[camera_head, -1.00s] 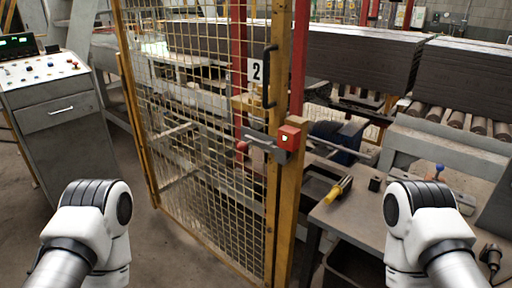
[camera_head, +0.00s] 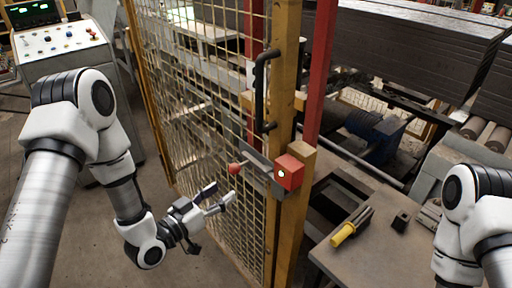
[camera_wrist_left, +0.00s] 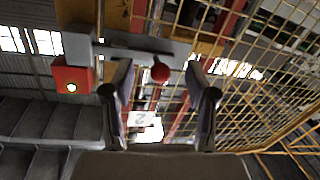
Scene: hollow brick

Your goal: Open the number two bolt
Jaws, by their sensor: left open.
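The bolt (camera_head: 262,172) is a grey metal plate and bar with a round red knob (camera_head: 234,168), mounted on the yellow mesh gate beside a red box (camera_head: 289,172) with a small light. My left gripper (camera_head: 219,192) is open and empty, just below and left of the knob, apart from it. In the left wrist view the red knob (camera_wrist_left: 160,73) shows between the two open fingertips, with the grey bolt plate (camera_wrist_left: 130,48) above. A white number 2 sign (camera_wrist_left: 143,124) shows between the fingers. My right gripper is out of view; only part of the right arm shows.
A black handle (camera_head: 264,90) stands on the gate post above the bolt. A metal table (camera_head: 345,265) with a yellow-handled tool (camera_head: 350,226) is at the right. A control console (camera_head: 70,55) stands at the upper left. The floor left of the gate is bare.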

